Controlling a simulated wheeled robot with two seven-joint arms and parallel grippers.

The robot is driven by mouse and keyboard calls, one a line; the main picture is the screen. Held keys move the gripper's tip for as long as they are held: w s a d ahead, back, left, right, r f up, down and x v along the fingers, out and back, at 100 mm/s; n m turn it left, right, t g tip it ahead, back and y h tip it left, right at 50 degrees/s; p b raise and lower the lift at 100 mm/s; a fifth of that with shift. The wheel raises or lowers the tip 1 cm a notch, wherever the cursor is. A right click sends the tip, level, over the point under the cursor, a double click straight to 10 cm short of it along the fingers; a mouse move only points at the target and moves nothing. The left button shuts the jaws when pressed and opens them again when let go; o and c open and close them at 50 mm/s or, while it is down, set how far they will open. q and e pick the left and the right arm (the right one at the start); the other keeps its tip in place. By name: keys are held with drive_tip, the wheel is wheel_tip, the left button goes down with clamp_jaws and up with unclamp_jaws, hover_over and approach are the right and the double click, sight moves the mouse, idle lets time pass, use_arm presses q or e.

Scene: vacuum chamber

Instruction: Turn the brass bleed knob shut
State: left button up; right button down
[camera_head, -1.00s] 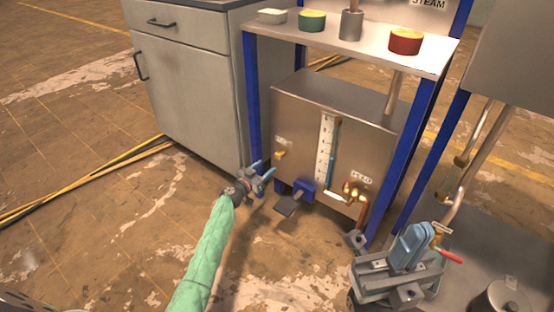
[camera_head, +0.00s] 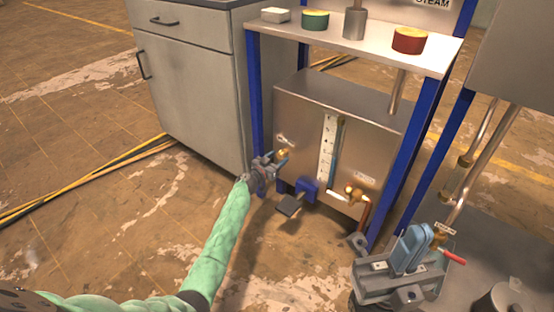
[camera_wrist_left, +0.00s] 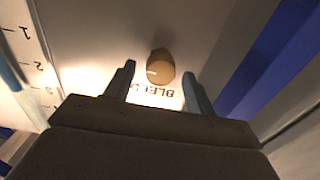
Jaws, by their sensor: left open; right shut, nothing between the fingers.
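The brass bleed knob (camera_head: 283,153) is on the front of the steel box, at its left side. In the left wrist view the round knob (camera_wrist_left: 160,66) has a pale line on its face, and the BLEED label beside it shows upside down. My left gripper (camera_head: 269,158) is open at the knob. In the wrist view its blue fingers (camera_wrist_left: 159,76) stand on either side of the knob; I cannot tell whether they touch it. My right gripper (camera_head: 414,246) is shut and empty at the lower right, away from the knob.
A level gauge (camera_head: 328,150) and a second brass fitting (camera_head: 354,192) are on the steel box (camera_head: 300,120). A blue bracket (camera_head: 307,187) with a dark plate sits below. Blue frame legs (camera_head: 256,110) stand close to my left gripper. A red-handled valve (camera_head: 452,257) is behind my right gripper.

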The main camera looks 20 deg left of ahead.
use_arm(q)
drive_tip(key=c, duration=1)
drive_tip(key=shift+f, duration=0.1)
